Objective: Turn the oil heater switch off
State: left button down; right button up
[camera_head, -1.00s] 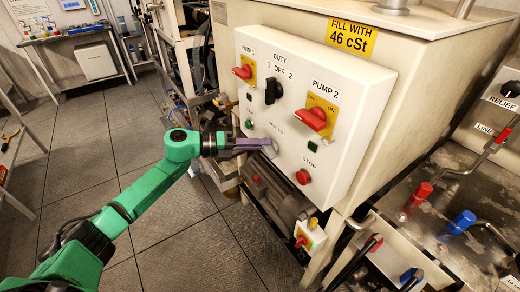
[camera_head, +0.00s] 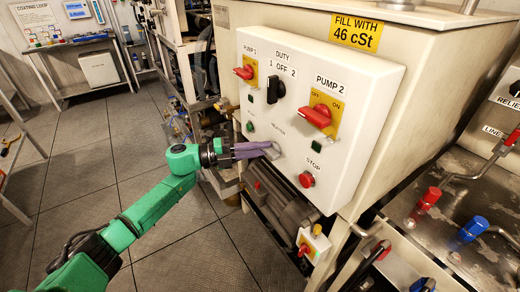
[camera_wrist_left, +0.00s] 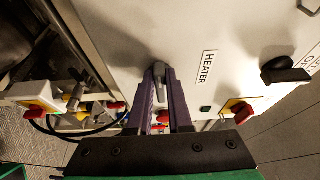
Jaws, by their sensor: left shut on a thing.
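The heater switch is a small grey lever (camera_head: 273,150) low on the white control panel (camera_head: 375,75), below the HEATER label (camera_head: 278,132). My left gripper (camera_head: 266,150) reaches it from the left with its purple fingers. In the left wrist view the grey lever (camera_wrist_left: 159,70) sits between the two fingertips of the gripper (camera_wrist_left: 160,76), beside the HEATER label (camera_wrist_left: 207,67). The fingers are shut on the lever and hide part of it. Whether it points to on or off cannot be read. My right gripper is not in view.
The panel also carries a PUMP 1 switch (camera_head: 244,72), a black duty knob (camera_head: 275,91), a PUMP 2 switch (camera_head: 317,115) and a red stop button (camera_head: 306,180). A motor (camera_head: 285,205) sits below. Open floor (camera_head: 190,245) lies at left.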

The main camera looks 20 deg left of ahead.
pick_arm(q)
jog(key=c, duration=0.8)
grip_release()
jog(key=shift+c, duration=0.2)
jog(key=b+v, duration=0.3)
jog(key=v, duration=1.1)
jog(key=shift+a, duration=0.25)
jog(key=shift+f, duration=0.15)
